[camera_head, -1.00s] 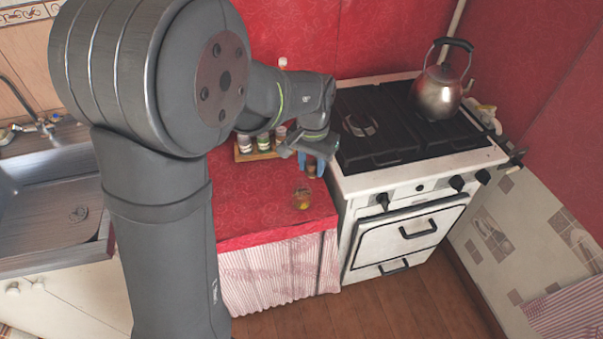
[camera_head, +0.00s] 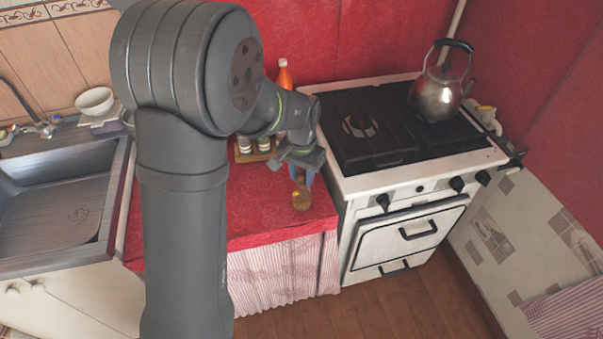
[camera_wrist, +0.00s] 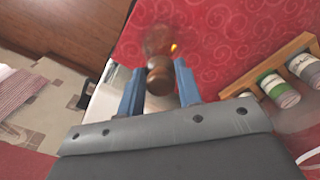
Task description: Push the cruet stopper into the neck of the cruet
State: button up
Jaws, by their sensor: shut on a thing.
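The cruet (camera_head: 301,200) is a small glass vessel with yellowish contents, standing on the red counter near its front right corner. In the wrist view the cruet (camera_wrist: 157,41) lies just beyond the fingers, partly covered by the stopper. The brown, rounded cruet stopper (camera_wrist: 160,76) is held between the blue fingers of my gripper (camera_wrist: 158,84). In the head view my gripper (camera_head: 303,177) is right above the cruet. The cruet's neck is hidden behind the stopper, so I cannot tell whether the two touch.
A wooden rack of jars (camera_wrist: 284,80) stands close beside the gripper, and an orange bottle (camera_head: 284,76) stands behind. The white stove (camera_head: 420,165) with a kettle (camera_head: 437,92) borders the counter on the right. The sink (camera_head: 60,200) is at left. Red counter around the cruet is clear.

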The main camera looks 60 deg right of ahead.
aim_at(301, 174)
jog(key=shift+a+f, duration=0.1)
jog(key=shift+f, duration=0.1)
jog(key=o, duration=0.9)
jog(key=shift+f, duration=0.1)
jog(key=shift+o, duration=0.2)
notch_tip(301, 174, up, 13)
jog(key=shift+f, duration=0.2)
